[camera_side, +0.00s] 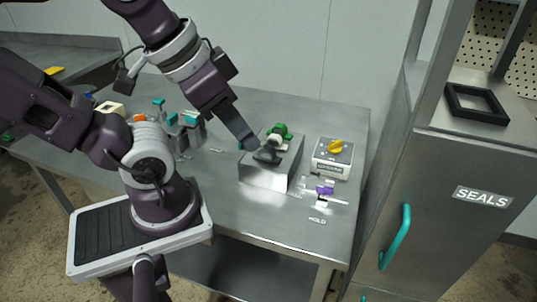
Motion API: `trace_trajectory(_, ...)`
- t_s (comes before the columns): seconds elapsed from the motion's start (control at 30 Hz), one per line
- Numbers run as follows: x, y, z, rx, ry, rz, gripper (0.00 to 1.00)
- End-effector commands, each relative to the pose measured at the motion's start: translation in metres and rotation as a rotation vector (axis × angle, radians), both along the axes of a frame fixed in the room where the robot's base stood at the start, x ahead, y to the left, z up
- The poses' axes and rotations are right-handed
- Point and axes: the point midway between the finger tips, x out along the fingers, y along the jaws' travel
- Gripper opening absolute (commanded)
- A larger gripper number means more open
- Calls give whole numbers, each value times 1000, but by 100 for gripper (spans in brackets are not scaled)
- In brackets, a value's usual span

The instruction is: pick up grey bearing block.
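A dark grey piece (267,155), which looks like the grey bearing block, sits at the top left of a metal box (262,177) on the bench. My gripper (249,143) reaches down from the upper left, with its tip right beside the grey piece. I cannot tell whether it touches the piece or has it between its fingers. The finger gap is too small and too dark to make out.
A green and white part (279,132) is close behind the grey piece. A pale box with a yellow knob (334,147) stands to the right, and a purple part (325,190) lies in front of it. Teal-topped parts (188,120) stand left. A cabinet with a teal handle (396,238) is at right.

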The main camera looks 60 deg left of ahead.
Motion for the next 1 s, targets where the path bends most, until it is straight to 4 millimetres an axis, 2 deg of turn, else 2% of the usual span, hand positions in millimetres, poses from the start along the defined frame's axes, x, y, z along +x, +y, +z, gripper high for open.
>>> trace_trajectory(0.7,3,1,0,9,7,-6,35)
trace_trajectory(0.77,15,7,-1,42,36,-30,35)
trace_trajectory(0.87,55,32,-10,141,137,-138,35)
trace_trajectory(0.97,102,75,-38,221,267,-308,35)
trace_trajectory(1.0,117,95,-53,237,313,-384,35)
